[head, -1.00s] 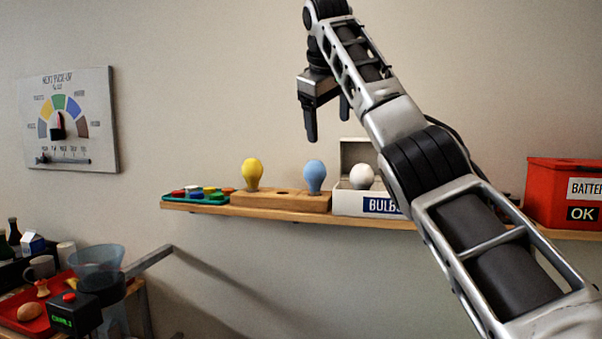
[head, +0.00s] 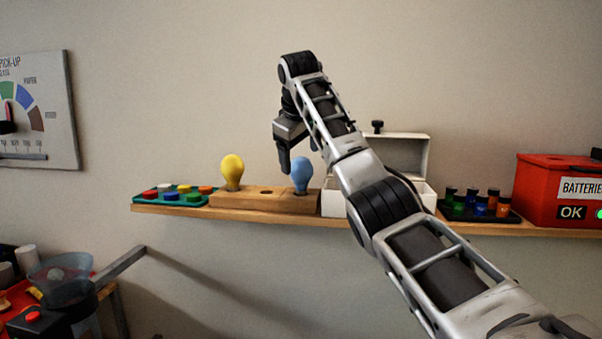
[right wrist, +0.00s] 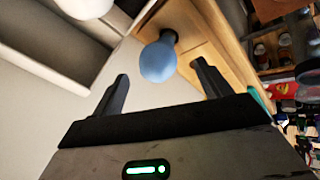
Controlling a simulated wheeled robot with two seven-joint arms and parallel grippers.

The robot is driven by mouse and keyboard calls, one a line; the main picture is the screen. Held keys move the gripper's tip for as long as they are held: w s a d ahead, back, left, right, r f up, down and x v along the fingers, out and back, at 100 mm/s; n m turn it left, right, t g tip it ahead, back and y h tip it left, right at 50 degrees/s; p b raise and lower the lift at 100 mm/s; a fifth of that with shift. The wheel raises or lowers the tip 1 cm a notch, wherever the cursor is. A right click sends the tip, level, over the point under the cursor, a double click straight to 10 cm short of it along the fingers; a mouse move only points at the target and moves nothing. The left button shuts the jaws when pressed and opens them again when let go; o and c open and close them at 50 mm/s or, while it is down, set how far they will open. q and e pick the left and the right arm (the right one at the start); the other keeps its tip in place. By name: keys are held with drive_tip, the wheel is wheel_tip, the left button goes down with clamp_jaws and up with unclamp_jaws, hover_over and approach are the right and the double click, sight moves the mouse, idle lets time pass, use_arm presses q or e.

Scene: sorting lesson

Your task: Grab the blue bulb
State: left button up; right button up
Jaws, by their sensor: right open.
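The blue bulb (head: 301,174) stands upright at the right end of a wooden block (head: 232,200) on the shelf. In the right wrist view the blue bulb (right wrist: 158,62) shows between and just beyond the fingertips. My right gripper (head: 298,158) is open and empty, pointing down just above the blue bulb in the head view. In the right wrist view my right gripper (right wrist: 161,76) has its fingers apart, one on each side of the bulb's outline. I cannot tell whether either finger touches it. My left gripper is out of view.
A yellow bulb (head: 232,170) stands at the block's left end, with an empty hole between. A white lidded box (head: 407,155) stands right of the block, partly hidden by my arm. A tray of coloured buttons (head: 150,200) and a red battery box (head: 537,195) share the shelf (head: 170,209).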

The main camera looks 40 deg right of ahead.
sight(301, 160)
drive_tip(key=shift+p+x, duration=0.8)
drive_tip(key=shift+x, duration=1.9)
drive_tip(key=shift+w+d+r, duration=0.1)
drive_tip(key=shift+w+r, duration=0.05)
drive_tip(key=c, duration=0.9)
